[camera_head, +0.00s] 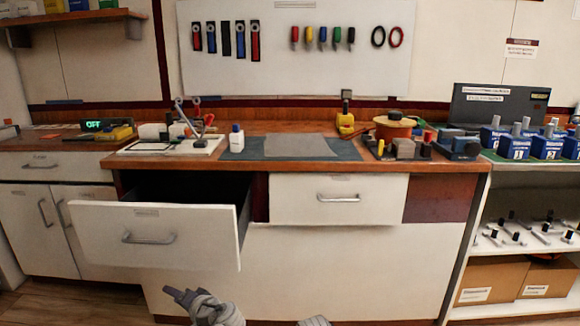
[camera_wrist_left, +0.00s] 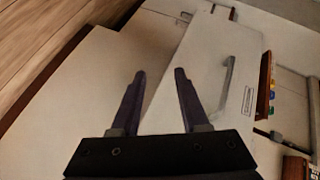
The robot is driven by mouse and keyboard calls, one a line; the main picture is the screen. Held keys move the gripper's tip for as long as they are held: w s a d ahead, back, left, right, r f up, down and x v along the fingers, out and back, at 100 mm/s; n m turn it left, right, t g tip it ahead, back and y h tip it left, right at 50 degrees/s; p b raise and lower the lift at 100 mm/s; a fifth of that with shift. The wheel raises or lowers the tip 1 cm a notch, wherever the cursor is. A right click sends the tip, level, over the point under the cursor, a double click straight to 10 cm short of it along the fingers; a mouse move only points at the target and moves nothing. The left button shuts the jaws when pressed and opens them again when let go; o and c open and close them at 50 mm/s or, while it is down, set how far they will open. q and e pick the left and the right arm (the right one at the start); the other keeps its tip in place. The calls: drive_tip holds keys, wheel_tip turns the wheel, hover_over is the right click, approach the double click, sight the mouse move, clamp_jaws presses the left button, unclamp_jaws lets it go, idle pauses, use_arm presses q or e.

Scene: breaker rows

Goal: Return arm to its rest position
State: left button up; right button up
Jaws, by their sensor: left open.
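My left gripper (camera_head: 172,292) is low at the bottom of the head view, in front of the lower cabinet panel and below the open drawer. In the left wrist view its two dark fingers (camera_wrist_left: 160,76) stand apart with nothing between them. The left drawer (camera_head: 155,232) is pulled out, with a grey bar handle (camera_head: 149,239). The drawer front and handle also show in the left wrist view (camera_wrist_left: 227,75), beyond the fingers and not touched. A grey bit of my right arm shows at the bottom edge; its gripper is out of view.
The right drawer (camera_head: 338,199) is closed. The worktop holds a grey mat (camera_head: 300,146), a white bottle (camera_head: 237,142), a cable spool (camera_head: 394,127) and several tools. Shelves with blue breakers (camera_head: 515,147) and cardboard boxes (camera_head: 490,280) stand at right. The pulled-out drawer juts over the floor side.

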use_arm(q)
drive_tip(key=s+d+f+g+h, duration=0.45)
drive_tip(key=s+d+f, duration=0.25)
drive_tip(key=d, duration=0.5)
drive_tip(key=s+d+f+g+h, duration=0.45)
drive_tip(key=s+d+f, duration=0.25)
drive_tip(key=d, duration=0.5)
wheel_tip(320, 180, up, 38)
drive_tip(key=s+h+p, duration=0.1)
drive_tip(key=p, duration=3.7)
drive_tip(key=shift+s+d+f+m, duration=0.2)
drive_tip(key=shift+d+m, duration=0.2)
